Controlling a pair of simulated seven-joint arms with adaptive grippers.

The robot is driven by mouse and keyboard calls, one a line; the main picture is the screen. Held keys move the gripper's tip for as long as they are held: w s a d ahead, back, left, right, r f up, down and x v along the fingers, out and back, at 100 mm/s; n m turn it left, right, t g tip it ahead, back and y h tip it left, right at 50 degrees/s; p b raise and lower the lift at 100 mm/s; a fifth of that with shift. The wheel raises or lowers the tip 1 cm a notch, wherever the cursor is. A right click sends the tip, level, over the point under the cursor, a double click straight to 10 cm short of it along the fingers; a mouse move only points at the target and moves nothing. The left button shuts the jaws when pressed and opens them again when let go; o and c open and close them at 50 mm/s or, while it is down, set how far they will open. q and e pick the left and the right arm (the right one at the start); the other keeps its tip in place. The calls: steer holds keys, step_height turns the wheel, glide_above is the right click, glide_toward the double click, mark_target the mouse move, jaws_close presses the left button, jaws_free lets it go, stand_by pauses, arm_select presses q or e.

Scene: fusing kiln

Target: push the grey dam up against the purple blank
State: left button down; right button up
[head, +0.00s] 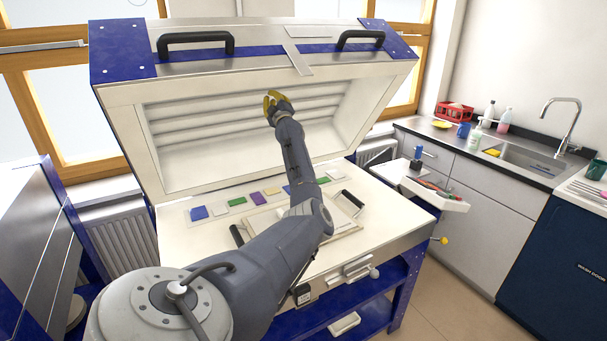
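The purple blank (258,198) lies flat in a row of small coloured pieces on the pale kiln bed (180,243). My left arm reaches over the bed from the lower left. My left gripper (273,98), with yellow fingers, is raised in front of the open lid's ribbed inside, well above and beyond the purple blank. It seems to hold nothing, but the finger gap is too small to judge. I cannot make out the grey dam; my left arm hides part of the bed. My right gripper is not in view.
A pale board with black handles (237,235) (352,198) lies on the bed, partly behind my arm. Blue (199,212), green (237,202) and other pieces lie along its back. The open lid (130,110) stands behind. A white side tray (425,190) is at right.

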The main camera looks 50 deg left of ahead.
arm_select(q)
steer(key=s+a+f+n+g+h, duration=0.2)
steer(key=s+f+n+g+h, duration=0.2)
steer(key=s+f+n+g, duration=0.4)
steer(key=s+d+f+h, duration=0.2)
steer(key=f+h, duration=0.1)
steer(key=f, duration=0.4)
steer(key=s+d+f+h, duration=0.3)
steer(key=f+h, duration=0.1)
steer(key=f, duration=0.3)
steer(key=w+d+f+m+t+h, duration=0.1)
steer(key=w+d+f+t+h, duration=0.1)
steer(key=w+d+f+h, duration=0.3)
steer(key=w+d+f+m+t+h, duration=0.1)
steer(key=d+h, duration=0.1)
steer(key=d, duration=0.6)
steer(key=w+d+f+t+h, duration=0.2)
steer(key=w+d+f+h, duration=0.15)
steer(key=d, duration=0.25)
steer(key=shift+s+x, duration=0.15)
steer(key=shift+x, duration=1.95)
steer(key=shift+s+x, duration=0.2)
steer(key=shift+x, duration=1.9)
steer(key=shift+f, duration=0.1)
